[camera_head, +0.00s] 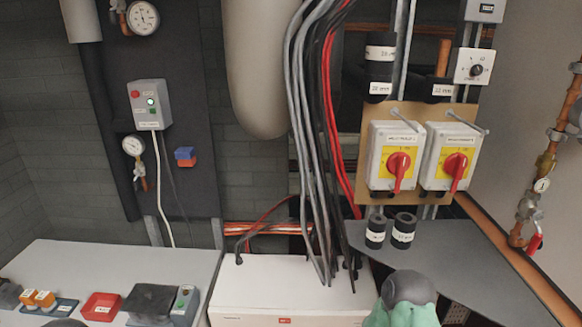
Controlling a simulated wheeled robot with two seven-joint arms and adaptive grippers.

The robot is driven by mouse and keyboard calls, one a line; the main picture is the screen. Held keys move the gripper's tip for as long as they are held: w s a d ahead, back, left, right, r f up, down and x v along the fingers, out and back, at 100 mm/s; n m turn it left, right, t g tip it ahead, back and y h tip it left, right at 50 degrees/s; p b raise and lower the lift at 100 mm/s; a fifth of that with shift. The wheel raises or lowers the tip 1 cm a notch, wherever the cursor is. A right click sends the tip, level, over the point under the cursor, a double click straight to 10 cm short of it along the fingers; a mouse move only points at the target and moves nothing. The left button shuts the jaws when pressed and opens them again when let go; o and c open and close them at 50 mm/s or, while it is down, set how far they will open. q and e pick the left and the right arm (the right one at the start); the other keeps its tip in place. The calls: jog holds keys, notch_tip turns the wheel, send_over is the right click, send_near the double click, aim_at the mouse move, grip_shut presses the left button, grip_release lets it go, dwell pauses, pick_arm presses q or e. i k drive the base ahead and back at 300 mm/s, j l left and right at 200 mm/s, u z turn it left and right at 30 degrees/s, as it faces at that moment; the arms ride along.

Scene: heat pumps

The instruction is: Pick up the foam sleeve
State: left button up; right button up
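Two short black foam sleeves with white labels stand upright, side by side, on the dark grey shelf (450,262): a left one (375,231) and a right one (403,230). Their label print is too small to read surely. More black sleeves sit around the pipework above: an upper one (380,52), a lower one marked 28 mm (379,80) and one marked 22 mm (441,88). No gripper fingers show in the head view. A grey rounded shape over green (406,300) stands at the bottom edge, in front of the shelf; I cannot tell what it is.
Two red-handled switch boxes (397,157) (451,158) hang above the shelf. Hanging cables (315,140) drop to a white unit (290,291) left of it. Copper pipe (515,262) runs along the right. A red tray (101,307) lies on the left bench (110,262).

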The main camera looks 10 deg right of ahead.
aim_at(405, 223)
jog(key=z, duration=1.25)
